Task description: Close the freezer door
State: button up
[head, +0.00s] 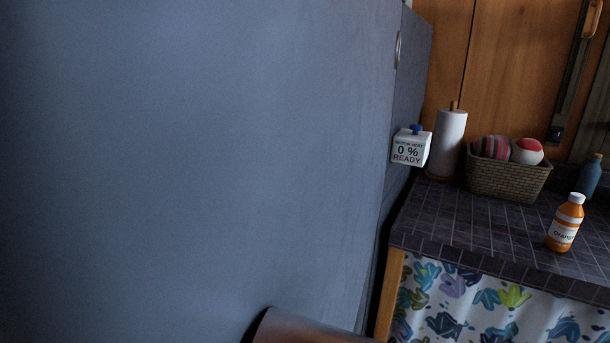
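A large flat blue-grey panel (200,170) fills the left and middle of the head view, very close. It looks like the freezer's door or side, but I cannot tell which. A small metal handle (397,50) shows near its upper right edge. A darker, narrow blue-grey face (412,75) lies just right of that edge. I cannot tell from this view how far the freezer door stands open, and no inside of the freezer shows. My gripper is not in view.
A dark tiled counter (465,220) stands at right, with a paper towel roll (448,140), a wicker basket (508,180), an orange bottle (565,225) and a blue bottle (590,176). A white box reading "0 % READY" (411,147) is beside the panel. A leafy curtain (460,300) hangs below the counter.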

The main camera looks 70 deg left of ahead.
aim_at(172, 170)
jog(key=i+u, duration=0.1)
jog(key=u, duration=0.3)
jog(key=i+u, duration=0.15)
jog(key=u, duration=0.3)
jog(key=i+u, duration=0.1)
jog(key=u, duration=0.3)
jog(key=i+l+u, duration=0.1)
jog(key=u, duration=0.3)
jog(key=l+u, duration=0.1)
jog(key=u, duration=0.95)
jog(key=k+l+z, duration=0.15)
jog(key=k+l, duration=0.35)
jog(key=k, duration=0.15)
